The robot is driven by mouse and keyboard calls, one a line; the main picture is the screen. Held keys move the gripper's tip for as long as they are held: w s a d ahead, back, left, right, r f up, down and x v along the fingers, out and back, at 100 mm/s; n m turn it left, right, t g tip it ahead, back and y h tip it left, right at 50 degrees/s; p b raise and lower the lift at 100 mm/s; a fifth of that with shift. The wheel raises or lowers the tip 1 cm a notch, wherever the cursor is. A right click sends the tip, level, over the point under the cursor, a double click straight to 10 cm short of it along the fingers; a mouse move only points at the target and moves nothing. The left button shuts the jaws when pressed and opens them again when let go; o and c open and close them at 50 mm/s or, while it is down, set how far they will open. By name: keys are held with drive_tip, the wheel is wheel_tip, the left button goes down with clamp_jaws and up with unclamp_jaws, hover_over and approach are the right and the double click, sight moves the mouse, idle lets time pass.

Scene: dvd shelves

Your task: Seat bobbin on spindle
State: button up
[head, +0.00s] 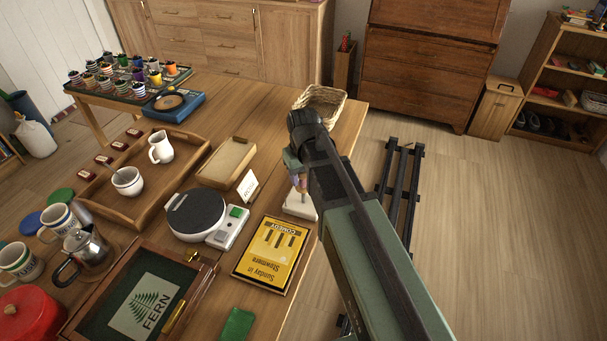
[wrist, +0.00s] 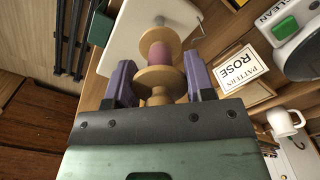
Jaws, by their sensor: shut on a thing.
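The bobbin (wrist: 160,58), with pink-mauve thread between pale wooden flanges, is between the two purple fingers of my gripper (wrist: 160,82), which is shut on it. In the head view the bobbin (head: 301,186) shows partly below my gripper (head: 294,166), upright over a white base (head: 300,208) near the table's right edge. The white base also shows behind the bobbin in the wrist view (wrist: 128,38). Whether the spindle is inside the bobbin I cannot tell.
A small card reading "PATTERN ROSE" (wrist: 240,69) stands close beside the base. A wicker basket (head: 322,103) is at the far table corner. Open floor lies to the right.

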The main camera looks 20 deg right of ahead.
sight(303, 190)
drive_tip(key=shift+f+b, duration=3.15)
drive_tip(key=shift+f, duration=0.1)
drive_tip(key=o, duration=1)
wheel_tip(303, 190, up, 11)
drive_tip(key=p, duration=1.1)
drive_tip(key=shift+r, duration=0.1)
drive_tip(key=shift+f, duration=0.2)
